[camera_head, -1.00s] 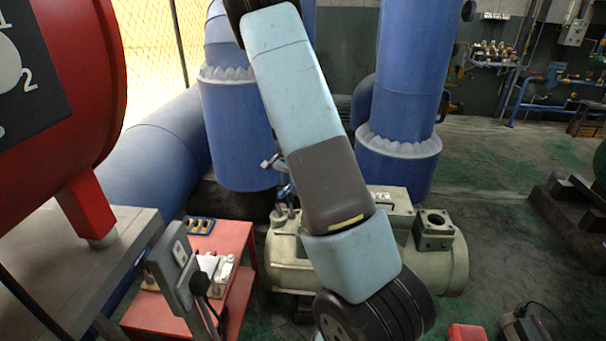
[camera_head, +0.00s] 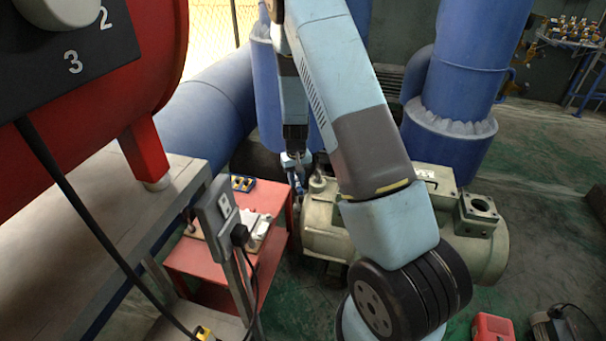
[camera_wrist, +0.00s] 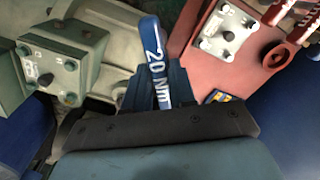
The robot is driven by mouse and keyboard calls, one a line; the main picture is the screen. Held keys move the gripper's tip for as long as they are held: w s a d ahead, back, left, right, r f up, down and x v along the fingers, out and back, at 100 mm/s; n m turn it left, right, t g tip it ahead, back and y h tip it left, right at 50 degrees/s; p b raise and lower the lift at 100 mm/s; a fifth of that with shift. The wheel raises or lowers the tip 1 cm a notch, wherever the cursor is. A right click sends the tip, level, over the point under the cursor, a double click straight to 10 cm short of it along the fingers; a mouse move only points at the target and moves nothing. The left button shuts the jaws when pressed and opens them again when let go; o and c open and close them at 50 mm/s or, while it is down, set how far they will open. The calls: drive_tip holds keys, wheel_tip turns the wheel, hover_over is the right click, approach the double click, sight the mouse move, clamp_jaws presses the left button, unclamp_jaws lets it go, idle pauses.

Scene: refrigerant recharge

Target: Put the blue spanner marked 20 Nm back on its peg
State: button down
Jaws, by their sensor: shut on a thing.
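The blue spanner (camera_wrist: 152,47) has "20 Nm" in white on its handle in the wrist view. My gripper (camera_wrist: 158,88) is shut on it, and the handle points away from the wrist, towards the top of the picture. In the head view my gripper (camera_head: 294,158) is small and far off, with a blue part of the spanner (camera_head: 297,186) below it, between the red table and the green compressor. The spanner's far end is hard to make out. I cannot make out its peg in either view.
A red table (camera_head: 203,258) carries valve parts and a blue-and-yellow item (camera_head: 243,183). The green compressor (camera_head: 327,226) lies right of it, with a square flange block (camera_wrist: 62,58). Blue pipes (camera_head: 455,120) stand behind. A grey socket post (camera_head: 219,208) and cable stand in front.

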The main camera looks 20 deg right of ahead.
drive_tip(key=w+a+r+m, duration=0.1)
drive_tip(key=w+a+m, duration=0.25)
drive_tip(key=a, duration=1.25)
drive_tip(key=w+a+r+m, duration=0.1)
drive_tip(key=w+a+m, duration=0.25)
drive_tip(key=a, duration=1.25)
drive_tip(key=s+a+f, duration=0.1)
drive_tip(key=a+f, duration=0.2)
drive_tip(key=f, duration=0.3)
drive_tip(key=shift+s+a+f, duration=0.15)
drive_tip(key=shift+s+f, duration=0.15)
drive_tip(key=shift+s, duration=0.1)
drive_tip(key=shift+f, duration=1.3)
drive_tip(key=c, duration=0.9)
unclamp_jaws()
drive_tip(key=shift+o, duration=0.2)
